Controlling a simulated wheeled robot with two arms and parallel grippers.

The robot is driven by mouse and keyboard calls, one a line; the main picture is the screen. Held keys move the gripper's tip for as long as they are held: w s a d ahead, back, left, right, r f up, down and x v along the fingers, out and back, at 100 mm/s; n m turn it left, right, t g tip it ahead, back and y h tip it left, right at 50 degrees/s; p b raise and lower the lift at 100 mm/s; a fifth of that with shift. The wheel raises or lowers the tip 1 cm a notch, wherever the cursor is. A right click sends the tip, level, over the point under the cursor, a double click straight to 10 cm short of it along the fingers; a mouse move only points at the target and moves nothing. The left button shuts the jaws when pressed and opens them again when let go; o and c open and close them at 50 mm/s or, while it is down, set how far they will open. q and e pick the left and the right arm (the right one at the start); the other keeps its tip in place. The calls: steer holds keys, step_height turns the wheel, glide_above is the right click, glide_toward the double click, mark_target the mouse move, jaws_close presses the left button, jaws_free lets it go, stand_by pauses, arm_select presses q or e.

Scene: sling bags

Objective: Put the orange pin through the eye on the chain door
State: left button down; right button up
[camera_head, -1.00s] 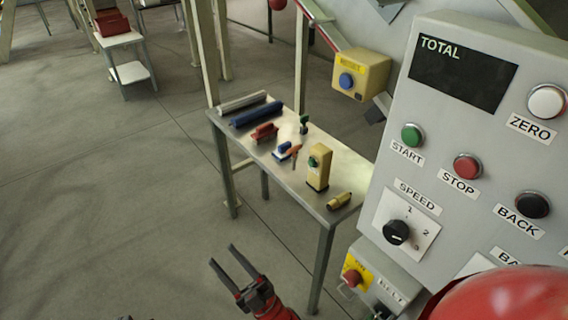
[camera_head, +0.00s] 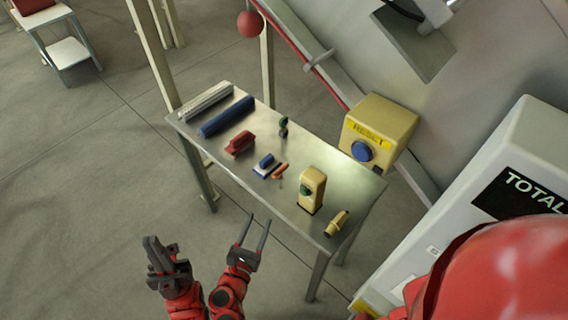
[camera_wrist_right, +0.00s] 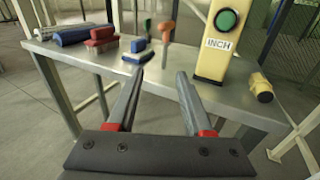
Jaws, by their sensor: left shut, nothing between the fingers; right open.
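The orange pin (camera_head: 280,171) is on the metal table near its middle, beside a small blue-and-white tool. In the right wrist view the orange pin (camera_wrist_right: 167,32) stands beyond the fingers, its handle up. My right gripper (camera_head: 257,220) is open and empty in front of the table's near edge, apart from the pin. It also shows in the right wrist view (camera_wrist_right: 159,76), its fingers pointing toward the table. My left gripper (camera_head: 155,242) is shut and empty, further left and off the table. I cannot make out the chain door or its eye.
The table (camera_head: 240,165) also holds a blue roll (camera_head: 226,117), a red brush (camera_head: 240,143), a yellow INCH button box (camera_head: 311,189) and a yellow cylinder (camera_head: 337,223). A yellow RESET box (camera_head: 378,130) and a grey control panel (camera_head: 490,200) stand to the right.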

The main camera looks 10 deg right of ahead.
steer(key=d+r, duration=0.1)
steer(key=b, duration=0.4)
glide_toward(280, 177)
steer(key=shift+h, duration=0.3)
steer(key=x, duration=0.4)
steer(key=shift+w+d+f, duration=0.15)
steer(key=shift+w, duration=0.1)
steer(key=shift+w+d, duration=0.2)
steer(key=shift+w, duration=0.1)
steer(key=b+x, duration=0.3)
steer(key=x, duration=0.2)
steer(key=shift+w+f, duration=0.1)
steer(key=shift+w, duration=0.2)
steer(key=shift+s, duration=0.1)
jaws_close()
